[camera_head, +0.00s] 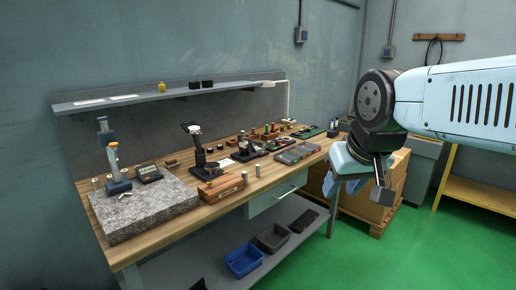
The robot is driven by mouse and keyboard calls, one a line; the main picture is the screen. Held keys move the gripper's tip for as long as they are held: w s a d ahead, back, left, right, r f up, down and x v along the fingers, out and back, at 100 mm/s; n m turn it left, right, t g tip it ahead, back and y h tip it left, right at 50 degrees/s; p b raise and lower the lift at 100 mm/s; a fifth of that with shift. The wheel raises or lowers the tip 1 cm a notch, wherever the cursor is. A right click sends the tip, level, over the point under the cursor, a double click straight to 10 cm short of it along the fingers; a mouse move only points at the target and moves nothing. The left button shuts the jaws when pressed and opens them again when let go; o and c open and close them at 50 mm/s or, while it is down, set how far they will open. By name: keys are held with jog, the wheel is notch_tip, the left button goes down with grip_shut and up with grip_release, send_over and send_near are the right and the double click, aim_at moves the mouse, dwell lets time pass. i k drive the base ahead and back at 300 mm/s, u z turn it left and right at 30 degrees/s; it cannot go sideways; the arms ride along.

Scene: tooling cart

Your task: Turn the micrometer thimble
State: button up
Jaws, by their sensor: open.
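My gripper (358,183) hangs at the right, in front of the bench's right end, with its jaws open and nothing seen between them. It is well apart from the tools on the bench. A small dark stand-mounted instrument (246,150) on the middle of the bench may be the micrometer in its stand. It is too small to make out a thimble. A taller black stand (197,150) with a pale tilted top stands to its left, behind a wooden box (220,188).
The wooden bench (265,184) carries a granite plate (150,212) with a blue gauge stand (115,170) and a small display (148,173). A shelf (225,89) runs above. Bins (243,260) sit below. A wooden crate (388,200) stands behind my gripper. Green floor is open in front.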

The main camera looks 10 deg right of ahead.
aim_at(261, 145)
jog(key=u, duration=0.1)
jog(key=i, duration=1)
jog(key=z, duration=0.1)
